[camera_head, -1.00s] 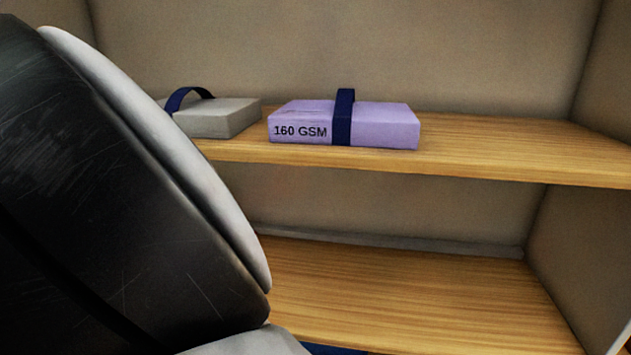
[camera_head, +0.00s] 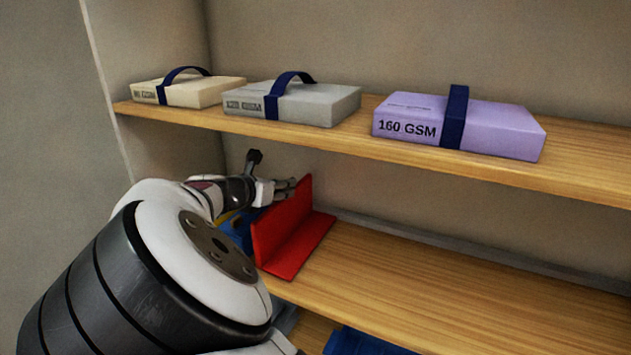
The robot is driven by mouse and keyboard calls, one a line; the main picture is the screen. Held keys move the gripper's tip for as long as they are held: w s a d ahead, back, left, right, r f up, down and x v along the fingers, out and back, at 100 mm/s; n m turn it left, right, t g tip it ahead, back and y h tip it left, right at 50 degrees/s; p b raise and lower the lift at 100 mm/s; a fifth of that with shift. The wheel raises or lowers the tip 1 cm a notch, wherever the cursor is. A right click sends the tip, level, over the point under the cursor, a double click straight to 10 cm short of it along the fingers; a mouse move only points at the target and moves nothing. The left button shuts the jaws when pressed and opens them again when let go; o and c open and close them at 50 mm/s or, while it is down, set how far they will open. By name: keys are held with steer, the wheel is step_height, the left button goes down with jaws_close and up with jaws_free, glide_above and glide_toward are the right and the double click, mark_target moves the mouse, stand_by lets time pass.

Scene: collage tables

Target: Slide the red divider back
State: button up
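The red divider (camera_head: 300,247) stands on the lower wooden shelf, left of the middle of the view. It has an upright plate and a flat foot that reaches to the right along the shelf. My gripper (camera_head: 287,184) is at the far upper end of the upright plate, on its left side. The fingertips are close to the plate; whether they touch it I cannot tell. The fingers are small and seen from the side, so their opening is unclear. My arm hides the near left part of the lower shelf.
A blue object (camera_head: 238,229) sits left of the divider, partly hidden. The lower shelf (camera_head: 400,285) is bare to the right. The upper shelf (camera_head: 365,145) holds cream (camera_head: 190,92), grey (camera_head: 318,104) and purple (camera_head: 500,128) strapped packs. Something blue (camera_head: 362,343) shows below.

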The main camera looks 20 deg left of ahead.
steer(key=shift+x, duration=1.4)
jaws_close()
